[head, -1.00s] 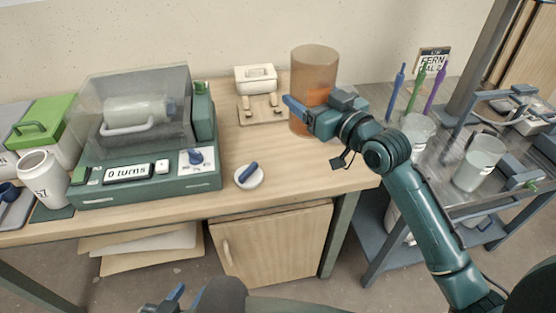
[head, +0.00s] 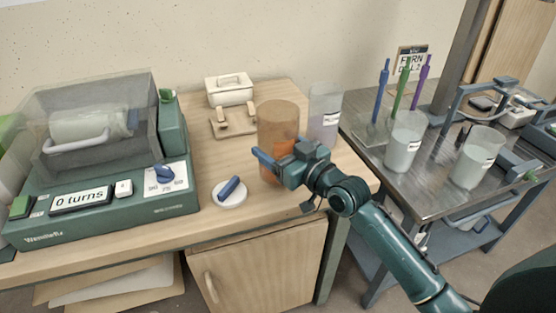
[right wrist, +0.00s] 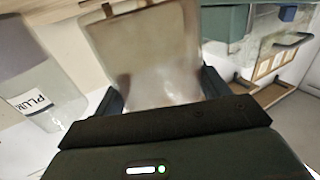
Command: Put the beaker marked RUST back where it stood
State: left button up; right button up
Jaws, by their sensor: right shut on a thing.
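An amber, see-through beaker (head: 278,122) is upright over the right part of the wooden bench; no label on it can be read. My right gripper (head: 278,163) is shut on its lower part. In the right wrist view the beaker (right wrist: 145,55) fills the space between the two fingers (right wrist: 160,95). I cannot tell whether its base touches the bench. A clear beaker (head: 326,112) stands just behind it to the right; its label reads PLUM in the right wrist view (right wrist: 38,95). My left gripper is out of view.
A metal cart (head: 372,150) at the right holds two clear beakers (head: 405,140) (head: 473,165) and coloured sticks (head: 403,85). A white dish (head: 229,198) with a blue piece lies near the bench front. A green machine (head: 110,205) stands left, a white box (head: 229,90) behind.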

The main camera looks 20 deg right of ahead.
notch_tip(320, 180, down, 3)
jog(key=shift+r+b, duration=0.1)
jog(key=shift+b, duration=0.2)
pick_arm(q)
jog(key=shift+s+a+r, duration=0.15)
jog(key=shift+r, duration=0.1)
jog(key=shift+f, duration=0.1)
pick_arm(e)
jog(key=o, duration=1.4)
jog(key=shift+f, duration=0.25)
jog(key=shift+r, duration=0.1)
